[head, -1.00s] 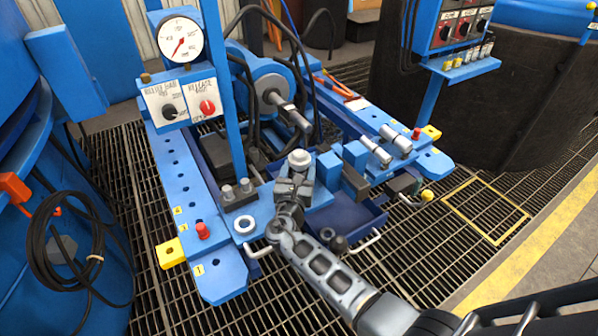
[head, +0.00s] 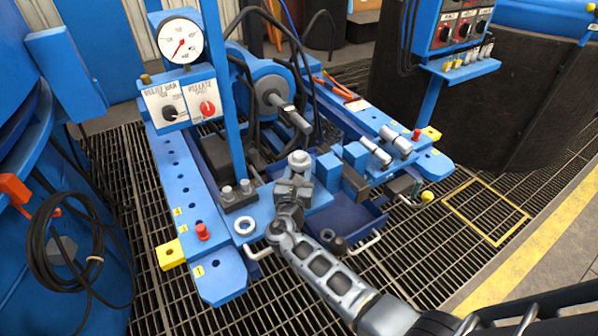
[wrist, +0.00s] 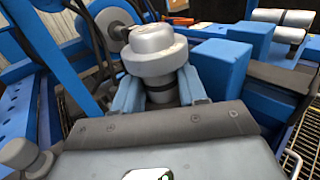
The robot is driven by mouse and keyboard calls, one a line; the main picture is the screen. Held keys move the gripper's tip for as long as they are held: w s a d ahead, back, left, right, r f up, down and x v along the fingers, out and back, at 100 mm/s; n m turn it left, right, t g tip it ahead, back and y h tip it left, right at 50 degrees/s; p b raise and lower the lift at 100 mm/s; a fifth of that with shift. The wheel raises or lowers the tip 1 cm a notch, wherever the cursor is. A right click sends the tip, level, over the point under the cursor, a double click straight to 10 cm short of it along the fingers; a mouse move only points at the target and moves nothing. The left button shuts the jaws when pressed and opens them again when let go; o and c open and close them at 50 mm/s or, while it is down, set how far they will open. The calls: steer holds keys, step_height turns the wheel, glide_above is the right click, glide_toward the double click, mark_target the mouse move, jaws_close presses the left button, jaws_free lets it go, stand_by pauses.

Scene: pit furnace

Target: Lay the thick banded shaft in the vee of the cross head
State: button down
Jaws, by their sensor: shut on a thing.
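My gripper (head: 295,182) is shut on a thick silver piece with a wide collar and a dark band, which I take to be the banded shaft (head: 299,160). In the wrist view the shaft (wrist: 158,55) stands roughly upright between the fingers (wrist: 160,97), its collar above them. The lower end is hidden by my gripper. Blue blocks (head: 328,170) stand just right of it on the press frame; they also show in the wrist view (wrist: 220,68). I cannot make out which part is the cross head's vee, or whether the shaft touches anything below.
A ram with a silver rod (head: 294,118) is behind the shaft. Two silver cylinders (head: 396,144) lie on the right rail. Two short pegs on a dark block (head: 240,200) and a pale ring (head: 243,225) are left of my gripper. A gauge (head: 180,40) and black hoses stand behind.

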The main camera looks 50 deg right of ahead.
mark_target(298, 158)
steer(key=shift+r+p, duration=3.5)
steer(key=shift+r, duration=0.45)
steer(key=shift+w, duration=0.1)
